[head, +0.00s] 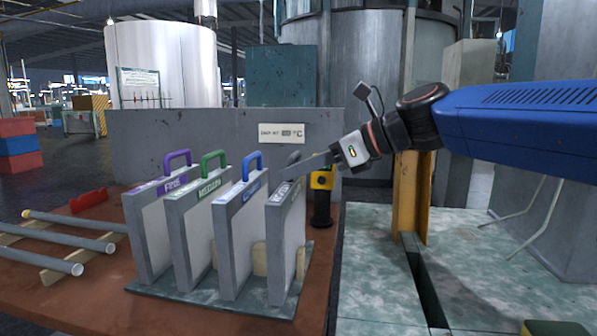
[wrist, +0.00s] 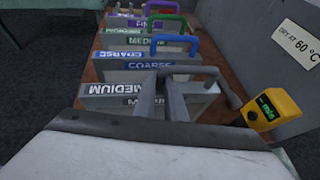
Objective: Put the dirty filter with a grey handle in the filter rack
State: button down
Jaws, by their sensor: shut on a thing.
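The filter with the grey handle (head: 285,240) is upright at the right end of the row, at the rack's base plate (head: 180,290). I cannot tell whether its bottom is fully seated. My gripper (head: 305,166) reaches in from the right and is shut on its grey handle (head: 293,157). In the wrist view, my gripper fingers (wrist: 163,80) close on the grey handle (wrist: 205,71), above an upside-down MEDIUM label (wrist: 115,90). The rack's other filters have blue (head: 243,235), green (head: 203,225) and purple (head: 155,230) handles. Dirt on the screen is not clear.
A yellow device (head: 321,180) on a dark stand is right behind the grey-handled filter. A grey wall with a drying sign (head: 281,133) stands behind the rack. The green-grey surface (head: 370,260) at the right is mostly clear.

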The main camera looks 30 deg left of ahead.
jog(key=shift+f, duration=0.25)
jog(key=c, duration=1.8)
grip_release()
jog(key=shift+r, duration=0.1)
jog(key=v, duration=1.2)
